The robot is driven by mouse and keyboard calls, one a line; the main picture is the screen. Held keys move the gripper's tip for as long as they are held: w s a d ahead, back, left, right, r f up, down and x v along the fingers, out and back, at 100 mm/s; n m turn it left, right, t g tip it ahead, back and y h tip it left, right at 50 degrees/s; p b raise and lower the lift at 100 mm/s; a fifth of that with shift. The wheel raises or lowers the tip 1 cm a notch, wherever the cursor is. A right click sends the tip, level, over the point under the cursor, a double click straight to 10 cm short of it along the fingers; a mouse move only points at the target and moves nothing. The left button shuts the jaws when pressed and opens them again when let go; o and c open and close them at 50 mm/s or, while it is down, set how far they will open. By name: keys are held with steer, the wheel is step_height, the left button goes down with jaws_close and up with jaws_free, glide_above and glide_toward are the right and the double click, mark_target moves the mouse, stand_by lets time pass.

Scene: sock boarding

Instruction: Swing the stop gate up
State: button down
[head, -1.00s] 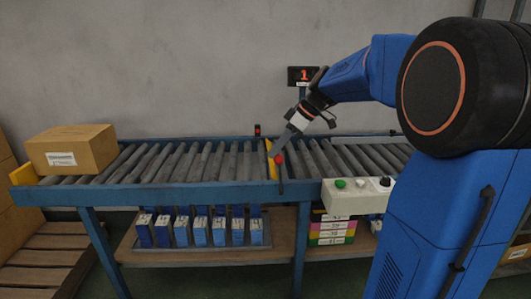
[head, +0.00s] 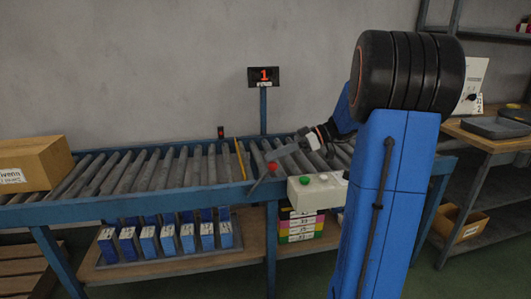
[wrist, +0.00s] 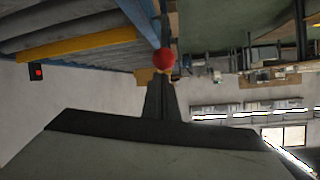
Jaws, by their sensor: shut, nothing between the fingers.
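The stop gate is a narrow yellow bar (head: 240,162) lying across the rollers; it also shows in the wrist view as a yellow strip (wrist: 75,45). Whether it stands proud of the rollers is hard to tell. A thin lever (head: 258,184) at the conveyor's front rail leans to the right and ends in a red ball knob (head: 272,166). The knob also shows in the wrist view (wrist: 164,60). My gripper (head: 270,156) is shut and empty, its tips at the knob, touching or very close.
A cardboard box (head: 35,163) sits on the rollers at left. A control box (head: 316,194) with buttons is mounted at the front, right of the lever. A small red lamp (head: 220,132) and a number display (head: 263,77) stand behind. A side table (head: 490,140) stands at right.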

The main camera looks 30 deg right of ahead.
steer(key=shift+s+d+f, duration=0.3)
steer(key=shift+d+f, duration=0.45)
steer(key=shift+f, duration=0.05)
step_height(320, 180, up, 4)
steer(key=w+a, duration=0.1)
steer(key=w, duration=0.1)
steer(key=f+v, duration=0.1)
steer(key=v, duration=0.8)
steer(key=shift+s+d+f, duration=0.25)
steer(key=shift+s+d, duration=0.05)
steer(key=shift+s, duration=0.05)
steer(key=shift+a, duration=0.1)
